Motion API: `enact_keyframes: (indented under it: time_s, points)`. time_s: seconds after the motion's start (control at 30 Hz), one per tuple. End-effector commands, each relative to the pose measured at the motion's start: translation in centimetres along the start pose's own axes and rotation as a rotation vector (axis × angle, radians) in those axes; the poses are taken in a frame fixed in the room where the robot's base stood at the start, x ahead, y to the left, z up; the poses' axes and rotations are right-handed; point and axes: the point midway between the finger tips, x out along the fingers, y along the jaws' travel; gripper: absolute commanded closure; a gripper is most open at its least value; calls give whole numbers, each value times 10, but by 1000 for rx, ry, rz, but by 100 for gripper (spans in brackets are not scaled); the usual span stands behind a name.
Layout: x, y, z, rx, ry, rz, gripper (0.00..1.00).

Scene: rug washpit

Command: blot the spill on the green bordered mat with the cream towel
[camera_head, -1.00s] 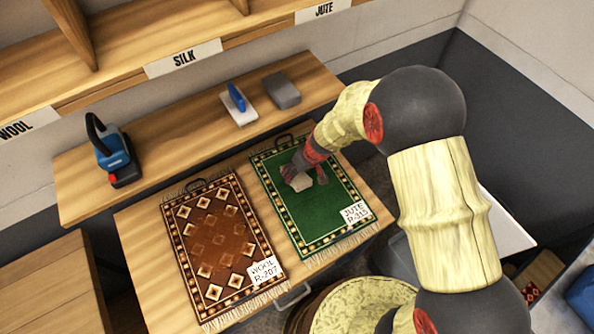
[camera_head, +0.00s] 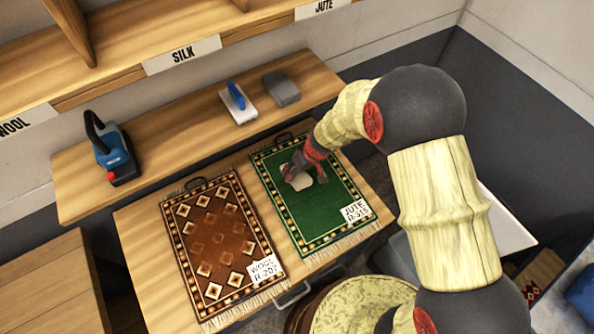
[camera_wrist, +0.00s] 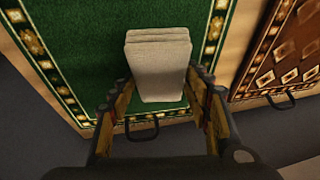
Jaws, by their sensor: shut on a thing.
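The green bordered mat (camera_head: 316,208) lies on the table with a tag reading JUTE at its near right corner. It also shows in the wrist view (camera_wrist: 84,62). The folded cream towel (camera_head: 298,182) is over the upper middle of the green field. In the wrist view the towel (camera_wrist: 157,62) extends from between the fingers. My gripper (camera_head: 306,174) is shut on the towel, low over the mat; its fingers (camera_wrist: 159,92) flank the towel's end. I cannot tell whether the towel presses on the mat. No spill shows; the towel and gripper hide part of the mat.
A brown mat (camera_head: 219,245) tagged WOOL lies to the left on the same table (camera_head: 147,262). The ledge behind holds a blue and black device (camera_head: 115,158), a blue-handled brush (camera_head: 238,105) and a grey block (camera_head: 282,90). A labelled shelf is above.

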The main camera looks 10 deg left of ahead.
Motion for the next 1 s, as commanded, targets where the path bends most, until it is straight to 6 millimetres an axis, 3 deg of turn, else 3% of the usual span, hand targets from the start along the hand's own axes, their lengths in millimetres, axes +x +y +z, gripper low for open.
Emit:
enact_keyframes:
  time_s: [1.0]
  points:
    - [7, 1, 2, 0, 0, 0, 72]
